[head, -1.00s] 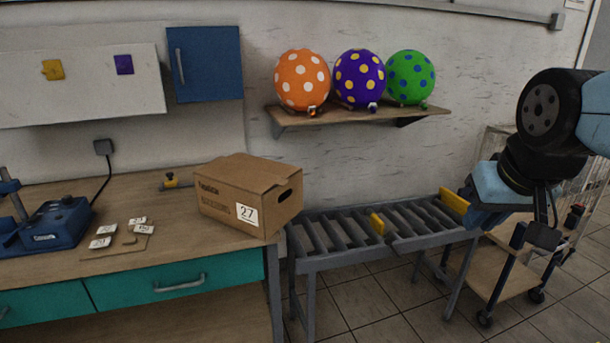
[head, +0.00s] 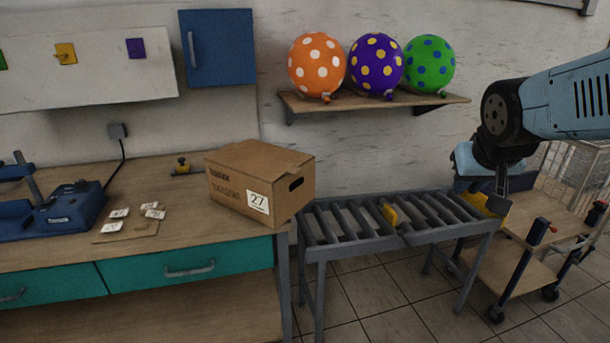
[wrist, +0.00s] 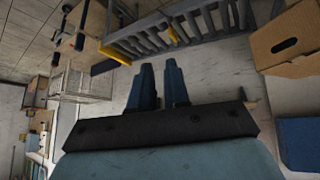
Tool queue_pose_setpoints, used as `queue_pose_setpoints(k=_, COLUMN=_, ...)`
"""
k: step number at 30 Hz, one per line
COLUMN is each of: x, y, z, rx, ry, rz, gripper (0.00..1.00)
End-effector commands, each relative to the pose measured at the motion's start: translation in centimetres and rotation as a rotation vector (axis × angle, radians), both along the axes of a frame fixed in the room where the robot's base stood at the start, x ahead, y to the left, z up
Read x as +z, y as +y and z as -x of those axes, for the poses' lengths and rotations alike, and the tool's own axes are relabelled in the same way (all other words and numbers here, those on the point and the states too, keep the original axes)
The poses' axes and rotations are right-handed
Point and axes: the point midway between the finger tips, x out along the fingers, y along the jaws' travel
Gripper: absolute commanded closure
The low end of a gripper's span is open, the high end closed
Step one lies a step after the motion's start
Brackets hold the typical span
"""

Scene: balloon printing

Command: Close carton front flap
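The brown cardboard carton (head: 236,194) stands on the right end of the wooden workbench, with a white "27" label and a hand hole in its right side. Its top flaps look roughly flat in the head view; I cannot tell whether the front flap is fully down. The carton (wrist: 290,50) also shows at the upper right of the wrist view. My gripper (head: 497,207) is well right of the carton, near the far end of the roller conveyor. In the wrist view its fingers (wrist: 160,70) are slightly apart with nothing between them.
The roller conveyor (head: 350,222) with yellow stops runs right from the bench. A shelf (head: 300,101) with three dotted balloons hangs above. White label cards (head: 112,226) and a blue device (head: 70,212) are left on the bench. A cart (head: 515,277) stands at right.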

Motion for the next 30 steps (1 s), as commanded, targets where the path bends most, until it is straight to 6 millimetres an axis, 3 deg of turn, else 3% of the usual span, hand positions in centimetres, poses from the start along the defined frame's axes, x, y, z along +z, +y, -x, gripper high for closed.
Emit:
queue_pose_setpoints(k=6, x=-2.8, y=0.7, z=-7.1, rx=0.027, ry=-0.098, rz=0.016, gripper=0.84)
queue_pose_setpoints(k=15, x=-7.7, y=4.1, z=-14.7, rx=0.137, ry=-0.222, rz=-0.081, gripper=0.84)
queue_pose_setpoints(k=22, x=-11.9, y=8.0, z=-18.4, rx=0.239, ry=-0.288, rz=-0.259, gripper=0.84)
queue_pose_setpoints(k=30, x=-16.0, y=13.3, z=-20.1, rx=0.345, ry=-0.336, rz=-0.574, gripper=0.84)
